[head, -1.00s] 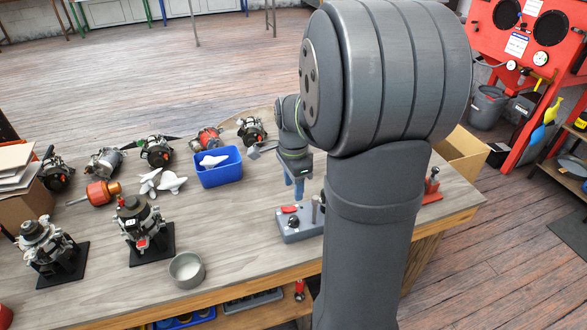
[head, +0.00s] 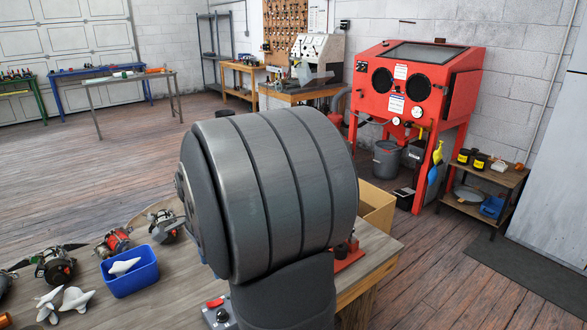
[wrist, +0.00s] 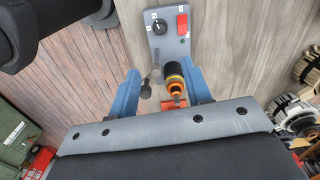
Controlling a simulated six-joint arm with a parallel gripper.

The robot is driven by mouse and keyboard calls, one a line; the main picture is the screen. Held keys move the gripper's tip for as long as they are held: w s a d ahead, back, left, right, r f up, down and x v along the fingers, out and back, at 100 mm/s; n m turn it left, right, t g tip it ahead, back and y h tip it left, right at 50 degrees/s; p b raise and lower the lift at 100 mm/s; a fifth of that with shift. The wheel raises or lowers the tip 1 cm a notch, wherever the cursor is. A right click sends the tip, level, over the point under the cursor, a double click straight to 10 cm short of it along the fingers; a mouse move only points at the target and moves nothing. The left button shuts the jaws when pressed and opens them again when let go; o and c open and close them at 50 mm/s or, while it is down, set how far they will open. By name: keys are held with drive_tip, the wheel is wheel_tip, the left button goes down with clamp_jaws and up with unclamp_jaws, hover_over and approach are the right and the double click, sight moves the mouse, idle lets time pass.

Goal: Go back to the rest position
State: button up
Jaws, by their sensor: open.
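My gripper (wrist: 163,90) shows in the wrist view as two blue fingers spread well apart, open with nothing clamped between them. A black, yellow and orange cylindrical thing (wrist: 178,84) shows in the gap between the fingers, and I cannot tell how far below them it is. A grey control box (wrist: 167,46) with a black knob and a red switch lies beyond the fingertips on the bench. In the head view my large grey arm link fills the middle and hides the gripper. A corner of the control box (head: 218,316) shows at the bottom edge.
The wooden bench (head: 365,262) holds a blue bin (head: 130,279) with a white rag in it, several alternators and loose white rags (head: 76,299). A cardboard box (head: 376,207) stands behind my arm. A red blasting cabinet (head: 437,68) stands farther back. The floor between is open.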

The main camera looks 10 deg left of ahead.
wheel_tip(320, 180, down, 17)
drive_tip(key=shift+f, duration=0.15)
idle(0.4)
idle(0.3)
